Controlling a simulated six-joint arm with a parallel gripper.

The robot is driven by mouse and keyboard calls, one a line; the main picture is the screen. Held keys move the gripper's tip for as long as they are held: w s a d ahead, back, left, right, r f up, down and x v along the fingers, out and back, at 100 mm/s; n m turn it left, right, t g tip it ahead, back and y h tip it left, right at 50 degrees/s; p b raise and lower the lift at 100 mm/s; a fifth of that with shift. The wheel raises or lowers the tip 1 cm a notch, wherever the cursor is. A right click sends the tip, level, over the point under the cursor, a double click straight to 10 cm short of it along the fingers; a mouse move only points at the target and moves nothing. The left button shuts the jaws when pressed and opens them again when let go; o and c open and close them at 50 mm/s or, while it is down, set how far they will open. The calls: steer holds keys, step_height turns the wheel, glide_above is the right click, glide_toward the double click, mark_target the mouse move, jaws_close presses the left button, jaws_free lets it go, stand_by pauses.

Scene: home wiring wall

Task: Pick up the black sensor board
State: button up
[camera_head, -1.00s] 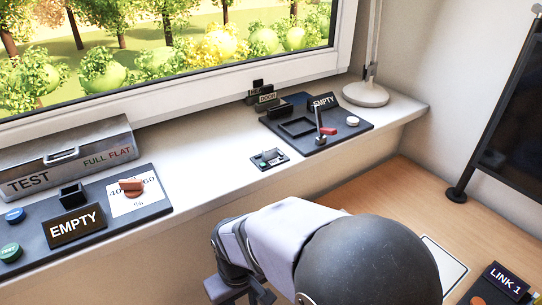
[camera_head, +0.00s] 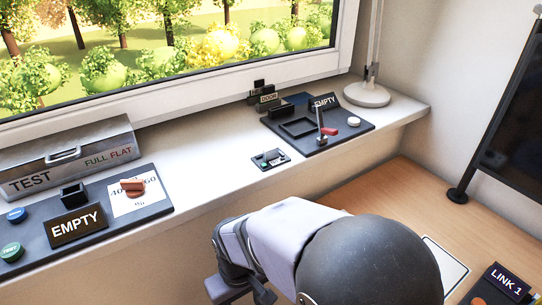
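A small dark board (camera_head: 270,159) with lighter parts on it lies flat on the white window sill, near its front edge. It looks like the black sensor board and is fully in sight. My gripper (camera_head: 240,290) is at the bottom of the view, below and left of the board and clearly apart from it.
A dark panel (camera_head: 349,140) with a red-handled lever and an EMPTY sign stands right of the board. Another dark panel (camera_head: 110,232) and a grey TEST box (camera_head: 70,155) are at left. The sill (camera_head: 205,165) between is clear. A lamp base (camera_head: 367,95) stands at the sill's right end.

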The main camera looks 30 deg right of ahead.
steer(key=w+d+r+p, duration=0.1)
steer(key=d+r+p, duration=0.1)
steer(key=r+p, duration=0.7)
steer(key=w+d+r+p, duration=0.2)
steer(key=r+p, duration=0.6)
steer(key=r, duration=0.4)
steer(key=w+d+r+p, duration=0.1)
steer(key=d+r+p, duration=0.2)
steer(key=r+p, duration=0.6)
step_height(320, 180, up, 10)
steer(key=f+p, duration=0.1)
steer(key=p, duration=0.5)
glide_above(271, 148)
steer(key=shift+s+r, duration=0.2)
steer(key=shift+r, duration=0.05)
steer(key=shift+w+f+p, duration=0.15)
steer(key=shift+f+p, duration=0.65)
steer(key=shift+f, duration=1.05)
steer(key=shift+w+f+p, duration=0.1)
steer(key=shift+f+p, duration=0.65)
steer(key=shift+f, duration=1.1)
steer(key=c, duration=1.1)
